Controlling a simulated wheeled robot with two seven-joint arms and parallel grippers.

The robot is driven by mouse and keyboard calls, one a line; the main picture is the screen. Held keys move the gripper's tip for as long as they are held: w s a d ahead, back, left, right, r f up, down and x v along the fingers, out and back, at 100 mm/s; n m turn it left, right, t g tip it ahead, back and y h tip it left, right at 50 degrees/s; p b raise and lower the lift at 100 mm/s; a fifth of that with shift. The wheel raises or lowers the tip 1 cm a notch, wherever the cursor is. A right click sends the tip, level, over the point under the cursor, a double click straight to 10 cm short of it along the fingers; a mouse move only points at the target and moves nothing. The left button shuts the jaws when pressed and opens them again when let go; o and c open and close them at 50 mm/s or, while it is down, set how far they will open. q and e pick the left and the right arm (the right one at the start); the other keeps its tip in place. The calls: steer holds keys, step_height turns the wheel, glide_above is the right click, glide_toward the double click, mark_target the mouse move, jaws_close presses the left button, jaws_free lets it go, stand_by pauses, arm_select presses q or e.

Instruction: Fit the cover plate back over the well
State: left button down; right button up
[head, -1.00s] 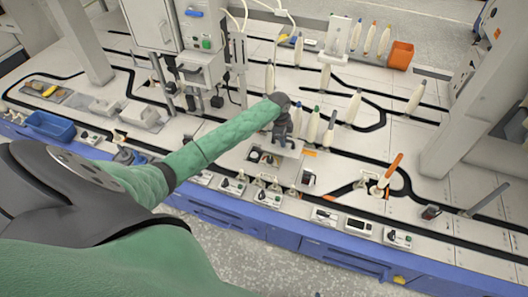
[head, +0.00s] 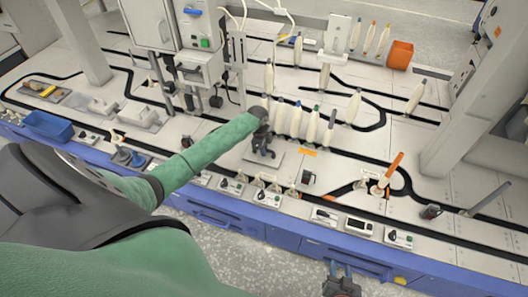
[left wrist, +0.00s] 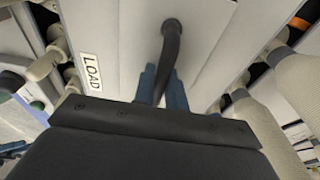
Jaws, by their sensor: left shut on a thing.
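The pale grey cover plate (head: 249,157) lies level, at or just above the deck, in the middle of the bench in the head view. My left gripper (head: 265,152) is over it, shut on its dark handle (left wrist: 172,45). In the left wrist view the handle rises from the plate (left wrist: 205,45) between my two blue-grey fingers (left wrist: 163,88). The well is hidden under the plate, so I cannot tell whether the plate is fully seated. My right gripper (head: 342,282) is at the bottom edge of the head view, in front of the bench; its jaws are unclear.
Several cream bobbins (head: 295,120) stand in a row just behind the plate. Small devices (head: 262,197) line the bench's front edge. An orange-tipped bobbin (head: 388,175) leans to the right. A LOAD label (left wrist: 90,71) shows left of the handle in the wrist view.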

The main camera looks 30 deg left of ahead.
arm_select(q)
steer(key=shift+f, duration=0.45)
arm_select(e)
steer(key=shift+w+r+t, duration=0.3)
steer(key=shift+w+r, duration=0.2)
steer(key=shift+r, duration=0.4)
arm_select(q)
steer(key=c, duration=1.4)
jaws_free()
steer(key=shift+f, duration=0.1)
steer(key=shift+c, duration=0.2)
arm_select(e)
steer(key=shift+f, duration=0.1)
